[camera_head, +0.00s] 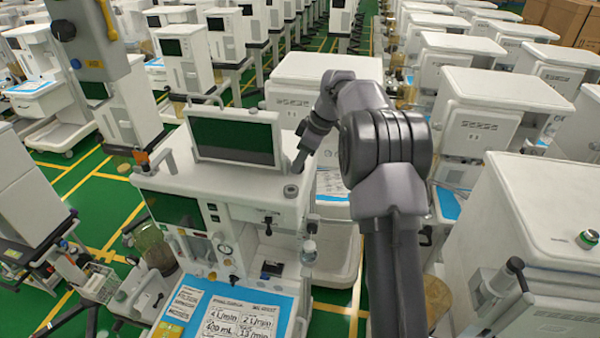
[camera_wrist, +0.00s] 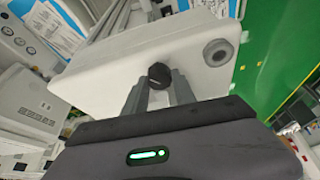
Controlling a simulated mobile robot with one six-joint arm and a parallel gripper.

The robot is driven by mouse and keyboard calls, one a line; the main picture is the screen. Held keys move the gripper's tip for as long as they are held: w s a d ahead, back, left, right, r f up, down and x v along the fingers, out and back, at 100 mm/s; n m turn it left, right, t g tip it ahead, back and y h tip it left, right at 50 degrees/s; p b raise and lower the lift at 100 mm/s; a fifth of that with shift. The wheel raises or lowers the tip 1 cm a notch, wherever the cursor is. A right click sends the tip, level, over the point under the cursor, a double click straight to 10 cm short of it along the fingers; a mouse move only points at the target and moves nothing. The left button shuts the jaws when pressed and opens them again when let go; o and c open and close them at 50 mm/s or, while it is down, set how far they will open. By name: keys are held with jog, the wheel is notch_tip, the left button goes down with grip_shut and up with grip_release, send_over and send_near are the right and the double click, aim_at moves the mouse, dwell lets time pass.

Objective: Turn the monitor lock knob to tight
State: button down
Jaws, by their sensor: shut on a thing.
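The monitor (camera_head: 235,135), with a dark green screen and a carry handle on top, stands upright on the white anaesthesia cart (camera_head: 225,182). My gripper (camera_head: 298,166) is beside the right edge of the monitor, just above the cart top. In the wrist view, the lock knob (camera_wrist: 159,74) is a small dark round knob between the tips of my two grey fingers. My gripper is shut on it. The knob is not distinguishable in the head view. No tight or loose mark can be read.
A round grey fitting (camera_head: 290,191) sits on the cart top near my gripper; it also shows in the wrist view (camera_wrist: 217,52). A blue-edged card (camera_head: 230,310) lies on the cart's front shelf. Many similar carts crowd around, with green floor (camera_wrist: 280,60) between them.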

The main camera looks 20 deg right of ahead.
jog(key=shift+m, duration=0.5)
jog(key=c, duration=1)
grip_release()
jog(key=v, duration=0.5)
jog(key=p+v, duration=0.1)
jog(key=v, duration=1.1)
jog(key=shift+s+a+r, duration=0.2)
jog(key=shift+a+r, duration=0.05)
jog(key=shift+p, duration=0.3)
